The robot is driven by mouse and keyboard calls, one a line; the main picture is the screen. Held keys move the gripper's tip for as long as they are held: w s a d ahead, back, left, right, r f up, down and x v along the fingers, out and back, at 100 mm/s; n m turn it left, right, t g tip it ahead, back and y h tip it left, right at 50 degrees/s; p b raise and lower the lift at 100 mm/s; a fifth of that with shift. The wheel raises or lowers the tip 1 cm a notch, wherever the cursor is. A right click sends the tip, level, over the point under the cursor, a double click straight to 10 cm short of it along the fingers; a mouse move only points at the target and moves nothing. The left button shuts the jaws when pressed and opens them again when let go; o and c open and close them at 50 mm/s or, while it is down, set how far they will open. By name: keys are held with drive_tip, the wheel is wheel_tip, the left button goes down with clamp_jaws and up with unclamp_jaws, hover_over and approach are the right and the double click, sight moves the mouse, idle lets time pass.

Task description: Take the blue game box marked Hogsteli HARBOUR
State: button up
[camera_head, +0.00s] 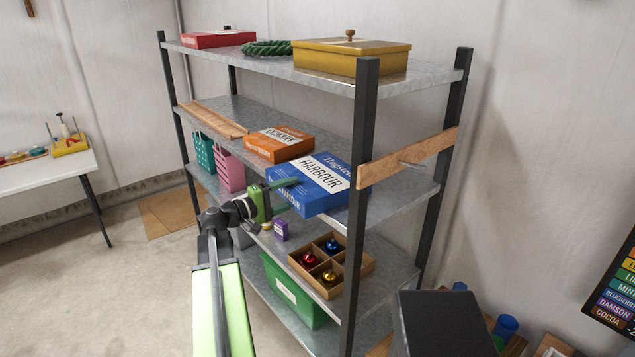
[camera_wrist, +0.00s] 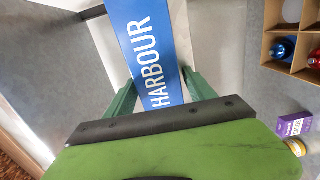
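The blue game box (camera_head: 318,180) marked Hogsteli HARBOUR lies on a middle shelf of the metal rack, its near corner out over the shelf's front edge. My gripper (camera_head: 285,184) is at the box's left end, with a green finger over its top. In the wrist view the box (camera_wrist: 146,45) shows a blue side with HARBOUR in white. The fingers of my gripper (camera_wrist: 160,88) stand apart, one on either side of this blue strip, very close to its edges. Whether they press on it cannot be seen.
A black post (camera_head: 361,150) stands close to the right of the blue box. Below are a divided ornament tray (camera_head: 358,268), a small purple box (camera_head: 281,230) and a green bin (camera_head: 290,292).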

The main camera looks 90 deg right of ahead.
clamp_jaws()
drive_tip(key=shift+r, duration=0.15)
idle(0.4)
